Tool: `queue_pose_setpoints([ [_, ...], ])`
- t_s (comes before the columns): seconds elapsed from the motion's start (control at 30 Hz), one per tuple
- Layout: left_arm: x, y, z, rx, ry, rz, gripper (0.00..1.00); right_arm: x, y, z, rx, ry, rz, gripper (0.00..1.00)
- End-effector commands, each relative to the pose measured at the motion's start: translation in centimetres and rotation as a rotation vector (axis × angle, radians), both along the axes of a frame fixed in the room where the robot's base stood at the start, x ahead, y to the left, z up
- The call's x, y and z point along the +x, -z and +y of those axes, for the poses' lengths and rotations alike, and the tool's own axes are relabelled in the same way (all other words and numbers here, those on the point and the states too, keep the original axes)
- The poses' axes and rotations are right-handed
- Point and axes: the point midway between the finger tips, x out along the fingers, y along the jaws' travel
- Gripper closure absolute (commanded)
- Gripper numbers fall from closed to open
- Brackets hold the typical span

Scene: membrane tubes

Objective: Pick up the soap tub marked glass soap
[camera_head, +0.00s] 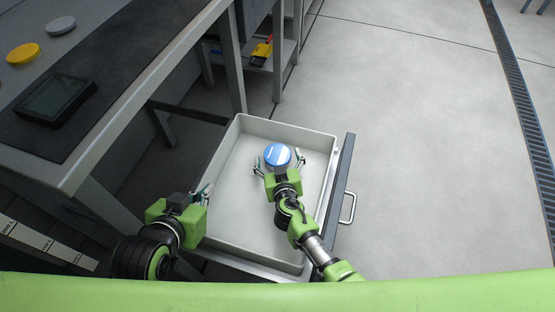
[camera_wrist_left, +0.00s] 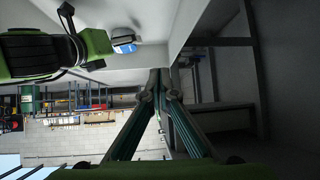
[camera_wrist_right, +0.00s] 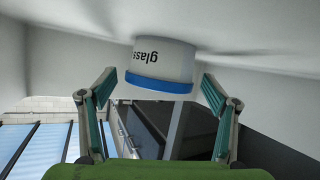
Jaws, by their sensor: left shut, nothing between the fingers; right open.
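The soap tub (camera_head: 277,155) is white with a blue lid and stands in the open drawer (camera_head: 228,205). In the right wrist view the tub (camera_wrist_right: 164,62) shows the word "glass"; the rest of its label is out of sight. My right gripper (camera_head: 279,162) is open, with its fingers apart on either side of the tub; I cannot tell whether they touch it. My left gripper (camera_head: 206,190) is shut and empty at the drawer's left wall. The tub (camera_wrist_left: 123,40) also shows in the left wrist view, beyond the left fingertips (camera_wrist_left: 158,75).
The drawer's front with its handle (camera_head: 349,208) faces right. A workbench (camera_head: 110,70) with a dark tablet (camera_head: 56,99), a yellow disc (camera_head: 23,53) and a grey disc (camera_head: 61,25) stands at the left. The floor (camera_head: 430,150) at the right is clear.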

Motion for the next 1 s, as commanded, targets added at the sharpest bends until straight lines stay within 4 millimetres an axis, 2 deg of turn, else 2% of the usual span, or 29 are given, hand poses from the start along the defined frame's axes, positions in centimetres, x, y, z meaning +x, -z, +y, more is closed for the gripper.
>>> queue_pose_setpoints([
  [0.2,1.8,-1.9,-0.8,-0.027,0.009,-0.116,1.0,1.5,0.5,0.2,0.0,0.0,-0.001,0.19],
  [0.47,2.0,-2.3,-0.9,-0.03,0.009,-0.13,1.0,1.6,0.5,0.2,0.001,0.0,-0.001,0.19],
  [0.5,2.0,-2.3,-0.9,-0.03,0.009,-0.13,1.0,1.6,0.5,0.2,0.001,0.0,-0.001,0.22],
  [0.6,2.0,-2.3,-0.9,-0.03,0.009,-0.13,1.0,1.6,0.5,0.2,0.0,0.0,-0.001,0.48],
  [0.7,2.0,-2.3,-0.9,-0.03,0.009,-0.129,1.0,1.6,0.6,0.2,0.0,0.0,0.0,0.7],
  [1.0,2.0,-2.2,-0.8,-0.029,0.009,-0.127,1.0,1.6,0.4,0.2,0.001,-0.001,-0.002,0.7],
])
